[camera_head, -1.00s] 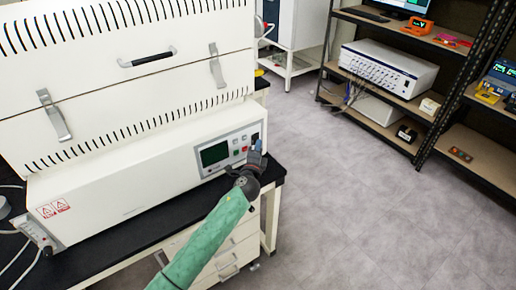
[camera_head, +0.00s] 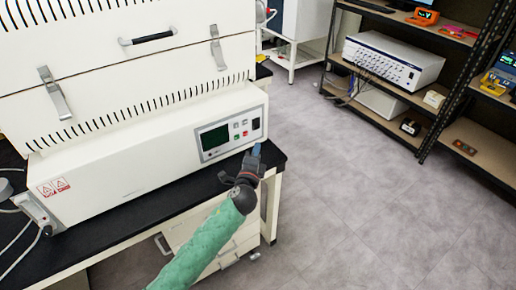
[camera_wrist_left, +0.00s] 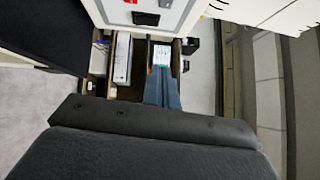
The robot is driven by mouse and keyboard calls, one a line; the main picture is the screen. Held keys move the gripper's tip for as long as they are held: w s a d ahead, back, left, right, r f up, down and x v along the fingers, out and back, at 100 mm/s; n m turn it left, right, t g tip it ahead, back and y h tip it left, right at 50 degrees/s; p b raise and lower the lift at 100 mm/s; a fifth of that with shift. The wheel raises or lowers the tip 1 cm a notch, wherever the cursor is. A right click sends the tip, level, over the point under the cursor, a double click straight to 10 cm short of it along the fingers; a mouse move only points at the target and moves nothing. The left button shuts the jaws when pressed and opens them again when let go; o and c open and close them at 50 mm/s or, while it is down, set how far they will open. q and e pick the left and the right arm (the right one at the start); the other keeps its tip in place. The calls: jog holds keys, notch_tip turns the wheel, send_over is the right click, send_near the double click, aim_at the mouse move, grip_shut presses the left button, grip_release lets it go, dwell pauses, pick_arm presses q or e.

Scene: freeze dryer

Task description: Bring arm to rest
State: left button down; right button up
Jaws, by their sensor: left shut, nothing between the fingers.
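My left arm, in a green sleeve, comes up from the bottom of the head view. Its dark gripper (camera_head: 256,151) is shut and empty, with the blue fingertips together. It is in front of the right end of the white freeze dryer (camera_head: 120,160), apart from the control panel (camera_head: 230,135) with its dark green screen. In the left wrist view the closed blue fingers (camera_wrist_left: 162,90) point away from the camera, with part of a white machine panel at the top. My right gripper does not show in either view.
The dryer stands on a black-topped bench (camera_head: 110,243) with white drawers below. A dark shelf rack (camera_head: 430,125) at the right holds a white instrument (camera_head: 392,62) and small devices. The grey floor (camera_head: 350,210) between bench and rack is clear.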

pick_arm(q)
jog(key=shift+s+d+r, duration=0.1)
jog(key=shift+s, duration=0.05)
dwell(0.3)
jog(key=s+a+f+n+g+y, duration=0.2)
jog(key=s+a+f+n+g, duration=0.2)
jog(key=s+a+f+n, duration=0.3)
jog(key=s+a+f+n+g+y, duration=0.3)
jog(key=s+a+f+n+g, duration=0.15)
jog(key=s, duration=0.45)
jog(key=s+a+f+n+g+h, duration=0.1)
jog(key=s+a+f+n+g, duration=0.1)
jog(key=s, duration=0.6)
jog(key=s+a+f+n+g, duration=0.1)
jog(key=s+a+n+g, duration=0.15)
jog(key=s, duration=0.55)
jog(key=s+a+f+n+g+h, duration=0.1)
jog(key=s+a+f+n+g, duration=0.15)
jog(key=s, duration=0.55)
jog(key=s+d+f, duration=0.1)
jog(key=f, duration=1.1)
jog(key=s+d+f+g, duration=0.1)
jog(key=s+d+f, duration=0.1)
jog(key=f, duration=1)
jog(key=s+d+f+g, duration=0.1)
jog(key=f, duration=1.1)
jog(key=shift+s+d+h, duration=0.3)
jog(key=shift+s, duration=0.05)
